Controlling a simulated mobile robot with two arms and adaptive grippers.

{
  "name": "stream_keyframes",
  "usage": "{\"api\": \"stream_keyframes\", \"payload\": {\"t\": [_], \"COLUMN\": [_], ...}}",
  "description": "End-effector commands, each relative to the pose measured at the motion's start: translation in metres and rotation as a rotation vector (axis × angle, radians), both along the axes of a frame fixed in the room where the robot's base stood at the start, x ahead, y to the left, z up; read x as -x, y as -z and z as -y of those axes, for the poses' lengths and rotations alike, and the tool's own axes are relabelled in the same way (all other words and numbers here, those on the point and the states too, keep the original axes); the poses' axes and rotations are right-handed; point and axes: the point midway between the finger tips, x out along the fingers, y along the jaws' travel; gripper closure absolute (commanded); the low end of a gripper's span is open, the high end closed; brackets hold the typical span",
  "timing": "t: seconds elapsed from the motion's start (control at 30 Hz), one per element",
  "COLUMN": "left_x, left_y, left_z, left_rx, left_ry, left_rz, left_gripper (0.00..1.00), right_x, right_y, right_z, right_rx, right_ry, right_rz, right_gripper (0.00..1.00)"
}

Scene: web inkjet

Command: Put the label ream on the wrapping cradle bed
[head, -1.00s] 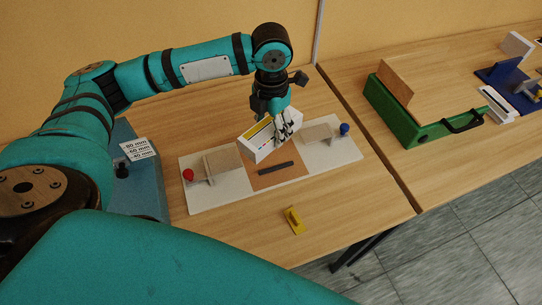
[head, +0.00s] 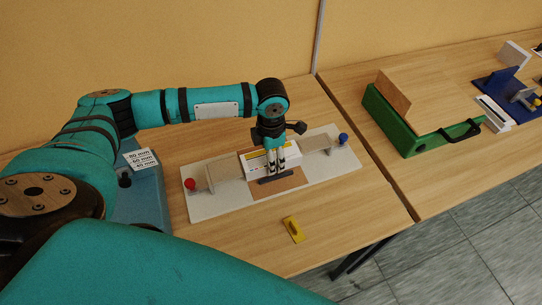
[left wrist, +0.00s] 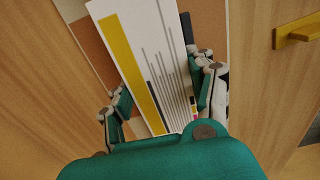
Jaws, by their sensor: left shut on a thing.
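The label ream, a white block with a yellow stripe and dark lines, shows in the head view (head: 292,153) and in the left wrist view (left wrist: 135,50). My left gripper (head: 275,174) has its fingers on both sides of the ream and is shut on it. The wrapping cradle bed, a brown panel (head: 290,183) in the middle of a white board, lies directly under the ream. The ream is low over the bed; whether it touches is hard to tell. A dark bar (head: 268,180) lies at the bed's front. My right gripper is not in view.
The white board (head: 215,206) carries a red knob (head: 190,184), a blue knob (head: 343,138) and upright beige plates. A yellow piece (head: 293,229) lies in front. A blue-grey block with a size card (head: 142,159) stands left; a green case (head: 395,128) stands on the right table.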

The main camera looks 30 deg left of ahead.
Motion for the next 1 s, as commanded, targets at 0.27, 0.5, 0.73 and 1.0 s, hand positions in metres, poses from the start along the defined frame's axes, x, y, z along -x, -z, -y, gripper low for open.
{"api": "stream_keyframes", "payload": {"t": [0.27, 0.5, 0.73, 1.0], "left_x": [-0.001, 0.0, 0.0, -0.001], "left_y": [0.008, 0.011, 0.011, 0.0], "left_z": [0.0, 0.0, 0.0, 0.0], "left_rx": [0.001, 0.0, 0.0, 0.001], "left_ry": [0.001, 0.0, 0.0, 0.0], "left_rz": [0.002, 0.001, 0.001, 0.004], "left_gripper": [0.91, 0.32, 0.21, 0.21], "right_x": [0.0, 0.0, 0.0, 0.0], "right_y": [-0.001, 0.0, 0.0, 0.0], "right_z": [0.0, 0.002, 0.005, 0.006], "right_rx": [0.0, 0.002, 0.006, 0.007], "right_ry": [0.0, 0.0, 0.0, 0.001], "right_rz": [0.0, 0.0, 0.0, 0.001], "right_gripper": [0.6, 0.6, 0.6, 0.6]}}
